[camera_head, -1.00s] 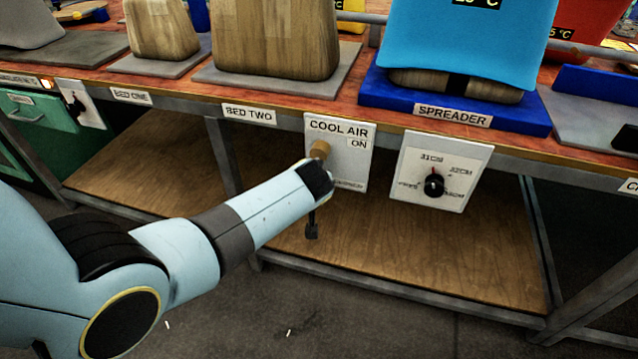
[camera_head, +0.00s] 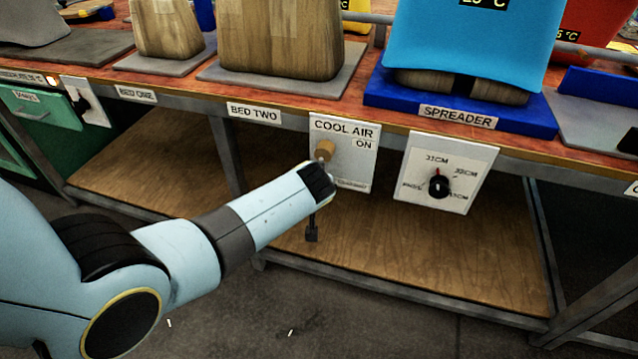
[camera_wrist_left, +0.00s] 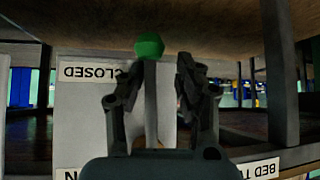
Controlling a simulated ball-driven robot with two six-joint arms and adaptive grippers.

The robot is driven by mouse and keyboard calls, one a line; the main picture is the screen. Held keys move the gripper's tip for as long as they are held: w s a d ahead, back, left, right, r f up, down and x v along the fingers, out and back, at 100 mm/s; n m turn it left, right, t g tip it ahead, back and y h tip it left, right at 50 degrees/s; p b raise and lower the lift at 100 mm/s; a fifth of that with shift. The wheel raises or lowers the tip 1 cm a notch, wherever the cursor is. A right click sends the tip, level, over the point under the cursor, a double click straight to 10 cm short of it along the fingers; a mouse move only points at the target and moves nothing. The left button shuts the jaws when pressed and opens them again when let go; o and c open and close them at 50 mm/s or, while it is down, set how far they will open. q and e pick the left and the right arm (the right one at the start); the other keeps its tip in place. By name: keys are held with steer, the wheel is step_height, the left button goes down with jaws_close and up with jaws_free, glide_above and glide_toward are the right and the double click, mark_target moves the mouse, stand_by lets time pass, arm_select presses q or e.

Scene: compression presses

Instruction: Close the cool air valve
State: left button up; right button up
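The cool air panel (camera_head: 352,137), a white plate marked COOL AIR and ON, hangs on the bench front. A brass valve fitting (camera_head: 325,150) sticks out of it. My left arm covers the panel's lower part in the head view. The left wrist view is upside down and shows a CLOSED label (camera_wrist_left: 92,72) on the panel (camera_wrist_left: 78,120). There the grey valve lever (camera_wrist_left: 151,105), with a green ball (camera_wrist_left: 149,45) at its end, stands between the parted fingers of my left gripper (camera_wrist_left: 160,85), closer to the left-hand finger. Contact is unclear. My right gripper is not in view.
A white spreader dial panel (camera_head: 443,173) hangs just right of the cool air panel. A lower wooden shelf (camera_head: 430,260) lies below, and a bench leg (camera_head: 226,155) stands to the left. The bench top above carries wooden blocks and a blue spreader base (camera_head: 455,105).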

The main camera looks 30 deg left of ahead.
arm_select(q)
steer(key=shift+w+d, duration=0.1)
steer(key=shift+d, duration=0.05)
steer(key=shift+d+r, duration=0.1)
steer(key=shift+r, duration=0.05)
steer(key=v, duration=1.1)
steer(key=shift+s, duration=0.4)
steer(key=shift+r, duration=0.15)
steer(key=s+a+f+m+g+h, duration=0.25)
steer(key=s+f+g, duration=0.25)
steer(key=s+f, duration=1.65)
steer(key=s+f+m, duration=0.1)
steer(key=s+f, duration=0.2)
steer(key=s, duration=0.4)
steer(key=s+f+m+g, duration=0.1)
steer(key=s+f, duration=0.3)
steer(key=s, duration=0.4)
steer(key=s+a+f+m+g+h, duration=0.1)
steer(key=s+f, duration=0.2)
steer(key=s, duration=0.5)
steer(key=shift+f, duration=0.3)
